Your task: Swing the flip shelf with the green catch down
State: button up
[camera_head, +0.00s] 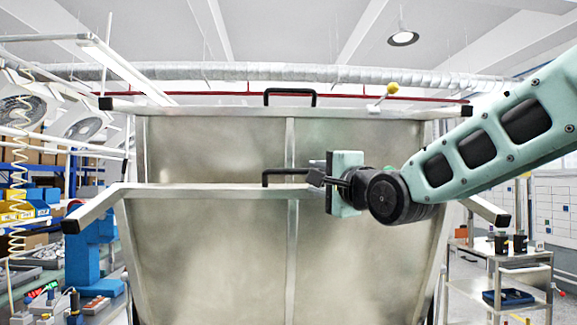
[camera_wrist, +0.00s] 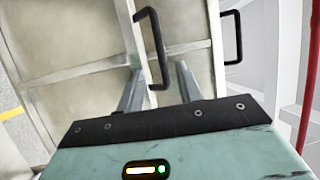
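Two large metal flip shelves stand raised, one behind the other. The front shelf (camera_head: 215,250) has a black bar handle (camera_head: 285,172) on its top rail. The rear shelf (camera_head: 215,145) has a similar black handle (camera_head: 290,92) and a yellow-knobbed catch (camera_head: 393,88) on the right of its rail. No green catch shows in either view. My gripper (camera_head: 316,178) is at the right end of the front handle. In the wrist view my gripper (camera_wrist: 158,72) is open, with the near end of this handle (camera_wrist: 156,45) between its fingers; contact is unclear.
The rear handle (camera_wrist: 232,38) lies further right in the wrist view. The front rail's side arms (camera_head: 92,208) jut out towards me. A cart (camera_head: 515,258) with dark cups stands at the right, and a cluttered workbench (camera_head: 40,262) at the left.

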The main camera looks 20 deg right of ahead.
aim_at(296, 172)
jog(key=p+x, duration=0.5)
jog(key=x, duration=0.6)
jog(key=shift+r, duration=0.2)
jog(key=shift+p+x, duration=0.35)
jog(key=shift+x, duration=0.4)
jog(key=shift+f, duration=0.15)
grip_shut()
